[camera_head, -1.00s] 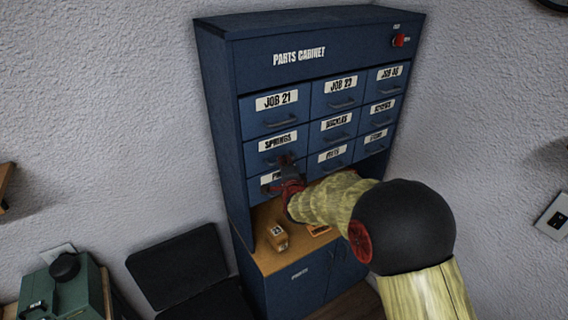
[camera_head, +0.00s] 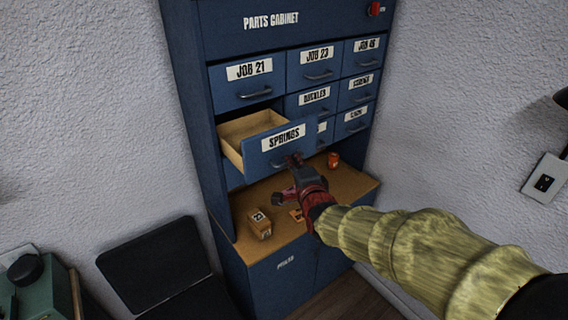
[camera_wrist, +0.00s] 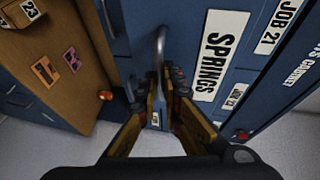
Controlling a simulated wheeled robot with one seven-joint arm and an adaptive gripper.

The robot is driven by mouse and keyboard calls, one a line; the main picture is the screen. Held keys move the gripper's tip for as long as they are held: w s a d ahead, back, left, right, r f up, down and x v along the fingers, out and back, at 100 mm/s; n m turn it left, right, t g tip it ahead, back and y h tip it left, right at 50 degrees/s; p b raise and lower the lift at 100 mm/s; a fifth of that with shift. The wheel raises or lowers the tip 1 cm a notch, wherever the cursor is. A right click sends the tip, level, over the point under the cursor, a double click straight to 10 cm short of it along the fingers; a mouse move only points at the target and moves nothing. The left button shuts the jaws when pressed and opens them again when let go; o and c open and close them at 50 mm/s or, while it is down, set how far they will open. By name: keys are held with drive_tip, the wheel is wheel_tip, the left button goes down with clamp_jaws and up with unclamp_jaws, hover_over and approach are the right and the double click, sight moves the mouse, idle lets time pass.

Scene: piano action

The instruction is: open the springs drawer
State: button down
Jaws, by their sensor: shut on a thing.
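The springs drawer (camera_head: 277,146) is pulled well out of the blue parts cabinet (camera_head: 222,22), and its bare wooden inside shows in the head view. From the part I can see, it looks empty. My gripper (camera_head: 294,163) is at the drawer front, shut on its handle just below the label. In the wrist view the drawer's front (camera_wrist: 185,40) fills the middle, and the curved metal handle (camera_wrist: 160,48) runs down between the fingers of my gripper (camera_wrist: 166,90).
A dark chair (camera_head: 155,262) is at the lower left. The other drawers, such as Job 21 (camera_head: 246,86), are closed.

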drive_tip(key=shift+s+d+f, duration=0.15)
drive_tip(key=shift+s+d, duration=0.25)
drive_tip(key=shift+s, duration=0.2)
drive_tip(key=c, duration=2)
unclamp_jaws()
drive_tip(key=shift+o, duration=0.2)
drive_tip(key=v, duration=1.2)
drive_tip(key=shift+w, duration=0.1)
